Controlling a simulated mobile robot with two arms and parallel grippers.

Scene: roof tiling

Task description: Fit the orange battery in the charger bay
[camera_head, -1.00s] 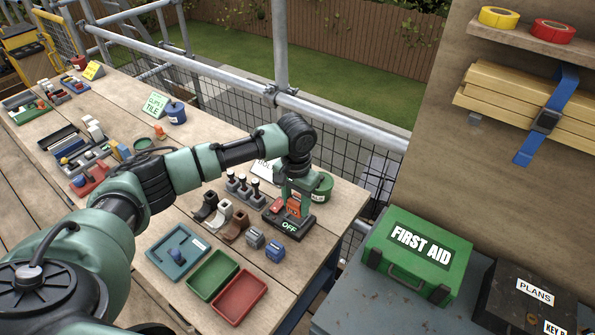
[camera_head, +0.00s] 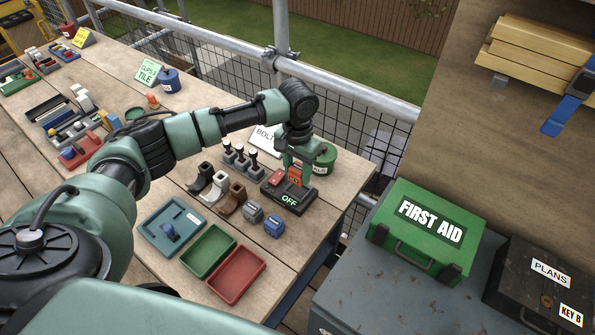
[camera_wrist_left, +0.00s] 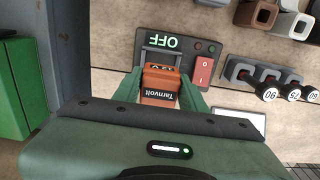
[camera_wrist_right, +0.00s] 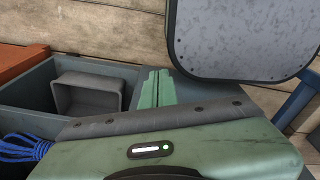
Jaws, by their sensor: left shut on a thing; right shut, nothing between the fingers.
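The orange battery (camera_head: 294,175), labelled Tarnvolt in the left wrist view (camera_wrist_left: 159,87), is between the fingers of my left gripper (camera_head: 294,165). That gripper is shut on it and stands over the charger (camera_head: 290,198). The charger is a dark block with a lit OFF sign and a red switch (camera_wrist_left: 204,71). The battery's end is at the grey bay frame (camera_wrist_left: 160,53); I cannot tell how deep it sits. My right gripper (camera_wrist_right: 157,88) is shut and empty in the right wrist view, and does not show in the head view.
Blue, green and red trays (camera_head: 235,275) lie in front. A first aid box (camera_head: 425,232) stands right. An open grey box (camera_wrist_right: 30,85) is near my right gripper.

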